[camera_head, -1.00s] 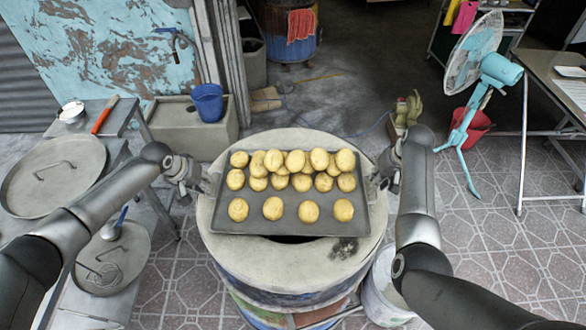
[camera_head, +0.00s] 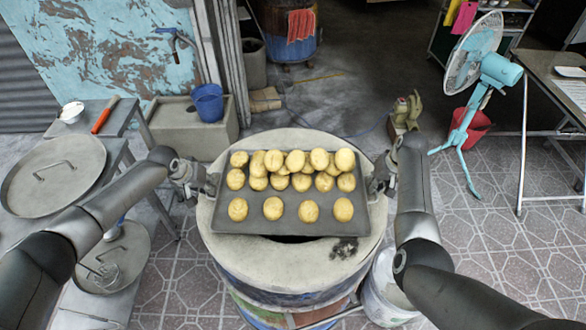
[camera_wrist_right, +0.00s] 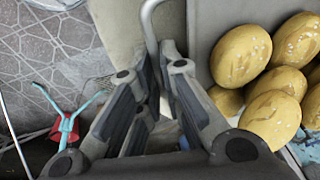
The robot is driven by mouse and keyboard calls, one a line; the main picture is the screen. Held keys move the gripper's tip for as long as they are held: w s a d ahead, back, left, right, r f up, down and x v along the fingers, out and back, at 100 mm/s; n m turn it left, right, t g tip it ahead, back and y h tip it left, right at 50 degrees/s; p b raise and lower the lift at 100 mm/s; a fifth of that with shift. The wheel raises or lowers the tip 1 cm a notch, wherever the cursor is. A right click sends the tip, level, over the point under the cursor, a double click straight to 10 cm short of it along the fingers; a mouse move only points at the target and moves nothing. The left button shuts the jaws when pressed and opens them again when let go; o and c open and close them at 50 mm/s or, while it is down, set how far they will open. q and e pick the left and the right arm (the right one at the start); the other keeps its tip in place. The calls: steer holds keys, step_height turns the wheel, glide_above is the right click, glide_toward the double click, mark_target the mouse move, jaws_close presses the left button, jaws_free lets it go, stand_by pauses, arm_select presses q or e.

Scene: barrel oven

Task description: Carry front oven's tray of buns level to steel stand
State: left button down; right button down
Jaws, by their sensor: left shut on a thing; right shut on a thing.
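A dark rectangular tray (camera_head: 290,229) with several golden buns (camera_head: 272,208) sits over the top of the front barrel oven (camera_head: 240,264). It looks about level; whether it rests on the rim or hangs just above it I cannot tell. My left gripper (camera_head: 208,184) is shut on the tray's left end. My right gripper (camera_head: 376,185) is shut on its right end. In the right wrist view my right gripper's fingers (camera_wrist_right: 155,70) meet at a thin metal handle (camera_wrist_right: 150,18), with buns (camera_wrist_right: 242,54) close on the right.
A grey metal stand (camera_head: 118,112) at the left holds a large round lid (camera_head: 40,190). A smaller lid (camera_head: 120,262) lies lower down. A white bucket (camera_head: 385,290) stands right of the oven. A fan (camera_head: 490,75) and table are farther right.

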stand_by(0.3)
arm_select(q)
steer(key=shift+w+r, duration=0.15)
arm_select(e)
steer(key=shift+w+r, duration=0.15)
steer(key=shift+r, duration=0.05)
